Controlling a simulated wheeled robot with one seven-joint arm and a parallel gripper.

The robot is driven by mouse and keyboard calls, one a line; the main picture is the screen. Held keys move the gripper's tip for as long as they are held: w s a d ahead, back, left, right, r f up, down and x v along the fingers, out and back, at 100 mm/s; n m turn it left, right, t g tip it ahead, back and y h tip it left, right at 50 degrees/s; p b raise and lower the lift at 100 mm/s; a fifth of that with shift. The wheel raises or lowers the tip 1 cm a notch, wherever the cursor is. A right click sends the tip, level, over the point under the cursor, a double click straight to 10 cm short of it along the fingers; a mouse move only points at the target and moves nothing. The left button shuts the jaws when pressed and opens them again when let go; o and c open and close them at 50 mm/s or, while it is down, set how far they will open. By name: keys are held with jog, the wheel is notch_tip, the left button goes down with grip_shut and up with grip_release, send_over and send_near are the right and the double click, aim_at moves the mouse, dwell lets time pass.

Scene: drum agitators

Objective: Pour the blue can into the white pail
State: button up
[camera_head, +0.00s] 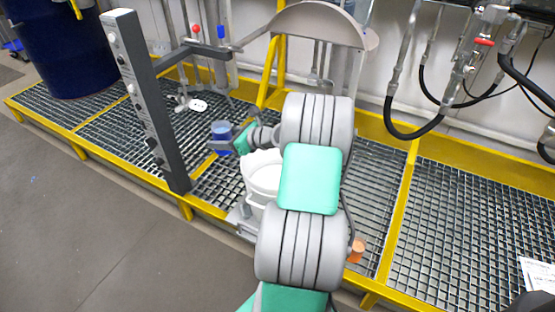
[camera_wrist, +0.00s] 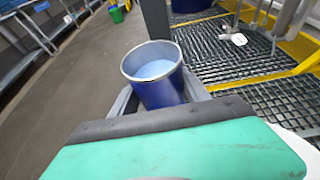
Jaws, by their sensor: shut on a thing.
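The blue can (camera_head: 222,131) is held in my gripper (camera_head: 217,146), left of the white pail in the head view. In the wrist view the blue can (camera_wrist: 160,92) sits between the two grey fingers of my gripper (camera_wrist: 158,100). Its open top shows a light blue content, and it looks close to upright. The white pail (camera_head: 262,178) stands on the grating behind my arm, which hides its right part. A pale rim at the lower right of the wrist view (camera_wrist: 300,148) looks like the pail.
A dark grey post (camera_head: 147,100) stands left of the can. A large dark blue drum (camera_head: 62,45) is at the far left. A small orange cup (camera_head: 357,249) lies right of my arm. Hoses and a red-handled valve (camera_head: 484,42) hang at the right.

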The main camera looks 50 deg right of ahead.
jog(key=s+d+f+m+h, duration=0.1)
jog(key=s+d+f, duration=0.1)
jog(key=d, duration=0.7)
jog(key=s+d+f+h+p, duration=0.1)
jog(key=s+d+f, duration=0.2)
jog(key=d, duration=0.6)
jog(key=s+d+f+m+h+p, duration=0.1)
jog(key=s+d+f, duration=0.1)
jog(key=s+d, duration=0.4)
jog(key=shift+s+d+f+m, duration=0.1)
jog(key=shift+d+f+m, duration=0.05)
jog(key=shift+d, duration=0.85)
jog(key=shift+s+d+f+m, duration=0.1)
jog(key=shift+d+f+m, duration=0.05)
jog(key=shift+d, duration=0.8)
jog(key=shift+r, duration=0.15)
jog(key=shift+a+r+h+p, duration=0.15)
jog(key=shift+a+h+p, duration=0.05)
jog(key=shift+h+p, duration=0.25)
jog(key=shift+w+a+n+h+p, duration=0.15)
jog(key=shift+a+n+h+p, duration=0.15)
jog(key=shift+a+n+h, duration=1.25)
jog(key=shift+a+f+n+g+b, duration=0.35)
jog(key=shift+n+b, duration=0.25)
jog(key=shift+n, duration=0.25)
